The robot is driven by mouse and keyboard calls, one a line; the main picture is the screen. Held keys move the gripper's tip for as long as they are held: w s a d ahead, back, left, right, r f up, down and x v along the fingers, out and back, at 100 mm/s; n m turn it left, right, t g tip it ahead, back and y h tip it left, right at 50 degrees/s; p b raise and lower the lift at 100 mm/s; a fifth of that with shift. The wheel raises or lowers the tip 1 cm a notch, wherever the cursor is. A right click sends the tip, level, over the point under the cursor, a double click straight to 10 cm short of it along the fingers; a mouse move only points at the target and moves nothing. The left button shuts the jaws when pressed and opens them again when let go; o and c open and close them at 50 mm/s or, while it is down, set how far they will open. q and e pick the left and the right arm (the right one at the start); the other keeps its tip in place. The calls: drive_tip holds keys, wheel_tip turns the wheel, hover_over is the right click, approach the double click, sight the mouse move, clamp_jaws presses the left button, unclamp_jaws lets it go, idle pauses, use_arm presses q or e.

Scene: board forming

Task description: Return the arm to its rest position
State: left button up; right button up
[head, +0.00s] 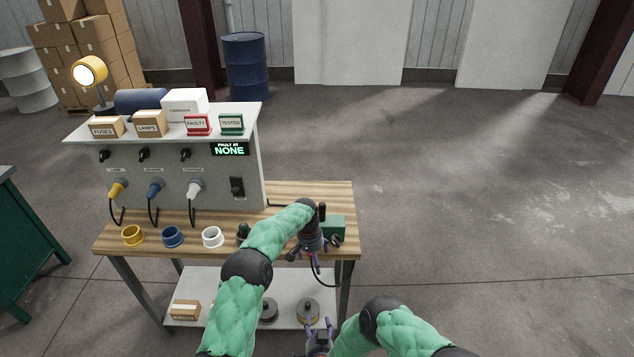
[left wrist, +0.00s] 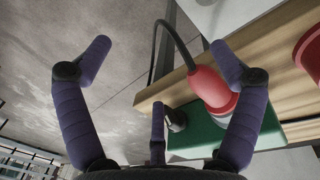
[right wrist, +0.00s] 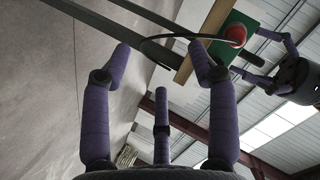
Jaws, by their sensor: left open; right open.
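My left gripper (head: 314,256) is over the right end of the workbench, beside a green block (head: 334,229). In the left wrist view its fingers (left wrist: 160,50) are spread, with nothing between them. A red plug-like piece with a dark cable (left wrist: 211,87) stands at the green block (left wrist: 190,138), close to one finger; I cannot tell if they touch. My right gripper (head: 319,326) is low, in front of the bench's lower shelf. In the right wrist view its fingers (right wrist: 158,50) are apart and empty, and the left gripper (right wrist: 262,62) shows at upper right.
The wooden bench top (head: 325,194) holds a panel (head: 225,178) with plugs and a "NONE" display. Yellow (head: 132,236), blue (head: 172,236) and white rings (head: 212,237) lie along its front. A lower shelf (head: 215,285) is near my right gripper. Floor to the right is clear.

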use_arm(q)
drive_tip(key=s+a+f+n+h+b, duration=0.1)
drive_tip(key=s+a+f+b, duration=0.2)
drive_tip(key=s+f, duration=0.6)
drive_tip(key=s+a+f+n+h+b, duration=0.1)
drive_tip(key=s+a+f+b, duration=0.15)
drive_tip(key=s+f, duration=0.75)
use_arm(e)
drive_tip(key=s+d+f+n+g+y, duration=0.1)
drive_tip(key=s+d+f+n+g, duration=0.2)
drive_tip(key=s+d+f+g, duration=0.5)
use_arm(q)
drive_tip(key=s+a+n+b, duration=0.1)
drive_tip(key=s+n+b, duration=0.1)
drive_tip(key=s, duration=0.9)
drive_tip(key=s+a+f+n+b, duration=0.1)
drive_tip(key=s+a+b, duration=0.1)
drive_tip(key=s, duration=1)
drive_tip(key=shift+a+f+n+t+h+b, duration=0.3)
drive_tip(key=shift+n+b, duration=0.1)
use_arm(e)
drive_tip(key=s+d+n+g+y, duration=0.1)
drive_tip(key=s+g, duration=0.4)
drive_tip(key=s, duration=1)
drive_tip(key=shift+d+f+n+y, duration=0.15)
drive_tip(key=shift+d+n+y, duration=0.15)
drive_tip(key=shift+d+y, duration=0.1)
